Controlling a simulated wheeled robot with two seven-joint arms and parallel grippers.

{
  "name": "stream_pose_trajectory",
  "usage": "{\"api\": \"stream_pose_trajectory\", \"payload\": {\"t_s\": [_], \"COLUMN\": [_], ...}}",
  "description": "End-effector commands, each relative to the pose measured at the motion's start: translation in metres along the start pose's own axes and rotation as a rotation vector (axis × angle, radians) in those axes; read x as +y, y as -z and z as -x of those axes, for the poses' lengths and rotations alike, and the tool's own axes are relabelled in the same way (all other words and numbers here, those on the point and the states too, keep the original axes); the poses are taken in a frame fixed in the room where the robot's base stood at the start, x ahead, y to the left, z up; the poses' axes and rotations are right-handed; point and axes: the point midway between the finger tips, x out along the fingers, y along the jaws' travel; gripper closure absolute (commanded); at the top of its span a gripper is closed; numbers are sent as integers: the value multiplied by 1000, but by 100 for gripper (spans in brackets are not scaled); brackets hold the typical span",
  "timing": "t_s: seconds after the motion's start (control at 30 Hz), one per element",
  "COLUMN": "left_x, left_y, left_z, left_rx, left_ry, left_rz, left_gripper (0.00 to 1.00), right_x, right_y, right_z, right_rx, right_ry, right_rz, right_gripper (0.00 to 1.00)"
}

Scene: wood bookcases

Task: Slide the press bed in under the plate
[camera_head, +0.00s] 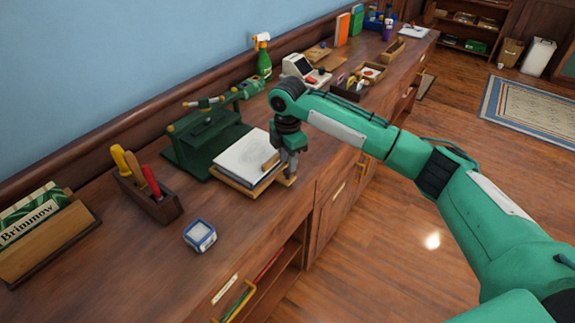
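The dark green press (205,145) stands on the wooden counter against the blue wall, with a brass-ended bar across its top. The light wooden press bed (237,187) sticks out of the press toward the counter's front edge. A pale stack of paper or a book (243,156) lies on it. The plate is hard to make out inside the dark press frame. My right gripper (290,172) points down at the bed's front right end, beside a small tan block (270,161). Its fingertips are small and partly hidden, so its grip is unclear. My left gripper is out of view.
A tool caddy (150,196) and a blue-white box (200,236) stand left of the bed. A wooden holder (45,240) is farther left. A green spray bottle (263,58), a cash register (302,70) and a sorting tray (362,78) stand farther back.

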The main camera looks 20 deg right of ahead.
Motion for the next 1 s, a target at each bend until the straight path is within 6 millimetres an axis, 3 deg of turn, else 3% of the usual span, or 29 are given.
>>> {"api": "stream_pose_trajectory", "payload": {"t_s": [0.2,0.57,0.77,1.0], "left_x": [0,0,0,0], "left_y": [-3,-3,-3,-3], "left_z": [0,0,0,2], "left_rx": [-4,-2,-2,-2], "left_ry": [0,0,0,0], "left_rz": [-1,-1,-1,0], "left_gripper": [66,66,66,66], "right_x": [0,0,0,2], "right_y": [0,0,0,1], "right_z": [-26,-32,-32,-31], "right_rx": [0,0,0,1], "right_ry": [0,-2,-1,-1], "right_rz": [1,1,1,1], "right_gripper": [68,68,100,100]}}
